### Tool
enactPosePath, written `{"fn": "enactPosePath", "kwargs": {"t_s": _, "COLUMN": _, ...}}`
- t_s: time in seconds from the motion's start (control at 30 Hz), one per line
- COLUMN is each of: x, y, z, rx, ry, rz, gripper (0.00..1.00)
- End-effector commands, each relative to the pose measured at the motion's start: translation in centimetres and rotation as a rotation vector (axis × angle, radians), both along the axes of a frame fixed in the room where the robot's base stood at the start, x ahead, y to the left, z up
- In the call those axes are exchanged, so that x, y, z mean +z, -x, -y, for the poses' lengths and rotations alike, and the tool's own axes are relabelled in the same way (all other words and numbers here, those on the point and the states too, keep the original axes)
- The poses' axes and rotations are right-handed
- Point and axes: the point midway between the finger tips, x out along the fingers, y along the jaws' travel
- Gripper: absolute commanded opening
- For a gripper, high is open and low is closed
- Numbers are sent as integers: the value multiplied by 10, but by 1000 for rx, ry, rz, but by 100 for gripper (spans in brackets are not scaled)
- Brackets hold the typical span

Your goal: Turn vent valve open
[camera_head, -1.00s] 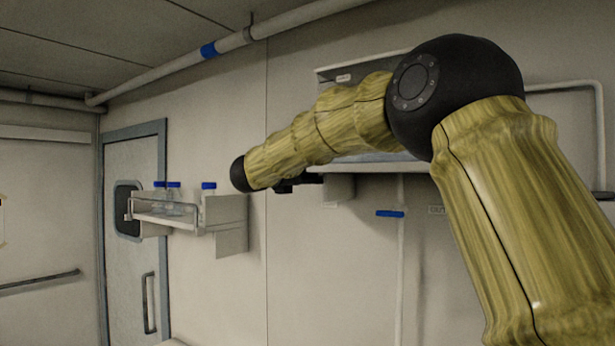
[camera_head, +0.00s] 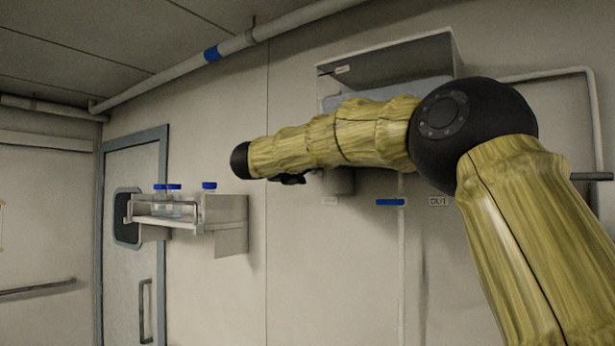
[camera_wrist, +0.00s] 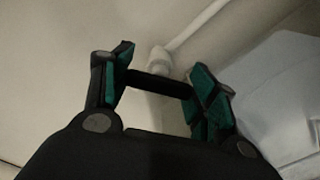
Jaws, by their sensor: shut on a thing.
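In the wrist view, my gripper (camera_wrist: 160,88) has its two teal-padded fingers shut on a dark bar (camera_wrist: 158,82) that spans between them. A pale round fitting on a pipe (camera_wrist: 160,60) shows just behind the bar. I take the bar to be the vent valve's handle, but its full shape and turn angle cannot be told. In the head view, my gripper (camera_head: 290,179) is a small dark shape under the far end of my yellow forearm, in front of the wall; its fingers and the bar cannot be made out there.
A wall shelf (camera_head: 228,200) with several blue-capped bottles is left of my gripper. A grey open-fronted cabinet (camera_head: 420,58) is partly behind my forearm. A blue strip (camera_head: 390,202) is on the vertical pipe below. A door (camera_head: 140,270) stands left; a pipe (camera_head: 300,22) runs overhead.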

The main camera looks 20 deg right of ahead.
Motion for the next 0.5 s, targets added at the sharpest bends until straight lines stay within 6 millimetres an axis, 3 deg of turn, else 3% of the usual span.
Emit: {"fn": "enactPosePath", "kwargs": {"t_s": 0.5, "x": 1, "y": -1, "z": 0, "rx": 0, "ry": 302, "rz": -387, "gripper": 34}}
